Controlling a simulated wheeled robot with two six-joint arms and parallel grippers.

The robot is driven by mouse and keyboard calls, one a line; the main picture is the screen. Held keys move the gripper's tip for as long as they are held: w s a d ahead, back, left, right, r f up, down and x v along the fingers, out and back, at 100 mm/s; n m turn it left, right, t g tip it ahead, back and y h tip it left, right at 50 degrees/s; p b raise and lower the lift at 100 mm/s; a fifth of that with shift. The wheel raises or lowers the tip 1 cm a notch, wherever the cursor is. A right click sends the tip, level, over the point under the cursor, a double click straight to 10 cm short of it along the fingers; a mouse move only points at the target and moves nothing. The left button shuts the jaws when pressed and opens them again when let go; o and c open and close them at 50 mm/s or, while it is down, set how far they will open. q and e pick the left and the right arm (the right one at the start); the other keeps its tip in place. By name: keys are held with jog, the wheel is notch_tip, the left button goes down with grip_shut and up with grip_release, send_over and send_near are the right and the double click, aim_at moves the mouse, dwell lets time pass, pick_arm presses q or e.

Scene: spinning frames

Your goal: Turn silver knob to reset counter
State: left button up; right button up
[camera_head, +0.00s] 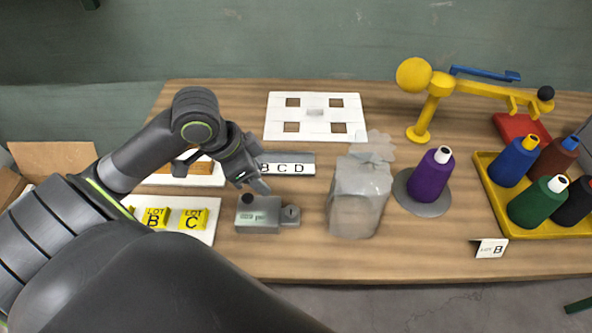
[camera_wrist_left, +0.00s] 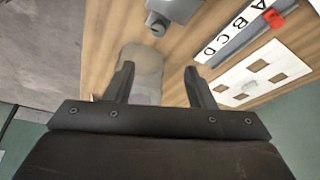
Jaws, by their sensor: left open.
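The counter (camera_head: 258,218) is a small grey box with a pale display and a black button on top, standing near the table's front edge, left of centre. The silver knob (camera_head: 290,214) sits on its right side. In the left wrist view the counter (camera_wrist_left: 175,8) is at the top edge, with the knob (camera_wrist_left: 157,24) below it. My left gripper (camera_head: 254,184) is open and empty, above and just behind the counter, apart from the knob. Its two fingers (camera_wrist_left: 160,75) also show in the left wrist view. My right gripper is out of view.
A translucent grey container (camera_head: 358,203) stands right of the knob. A lettered strip (camera_head: 287,169) lies behind the counter; yellow lot blocks (camera_head: 194,219) are left. Farther right are a purple cone (camera_head: 431,178), a yellow arm stand (camera_head: 424,118) and a yellow tray (camera_head: 497,211) of cones.

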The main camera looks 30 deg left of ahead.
pick_arm(q)
notch_tip(320, 180, down, 4)
jog(key=d+r+b, duration=0.1)
jog(key=b, duration=0.2)
send_near(290, 209)
jog(key=shift+s+d+f, duration=0.1)
jog(key=shift+d+f, duration=0.05)
jog(key=x, duration=0.6)
jog(key=shift+d+f+b, duration=0.1)
jog(key=shift+f+b, duration=0.2)
jog(key=shift+b, duration=0.05)
jog(key=shift+w+d+f, duration=0.1)
jog(key=shift+w+f, duration=0.3)
jog(key=shift+f, duration=0.25)
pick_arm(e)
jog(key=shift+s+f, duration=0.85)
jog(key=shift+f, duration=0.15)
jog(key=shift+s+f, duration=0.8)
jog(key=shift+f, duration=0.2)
pick_arm(q)
jog(key=shift+c, duration=0.3)
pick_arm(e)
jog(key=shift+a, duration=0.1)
pick_arm(q)
jog(key=c, duration=0.9)
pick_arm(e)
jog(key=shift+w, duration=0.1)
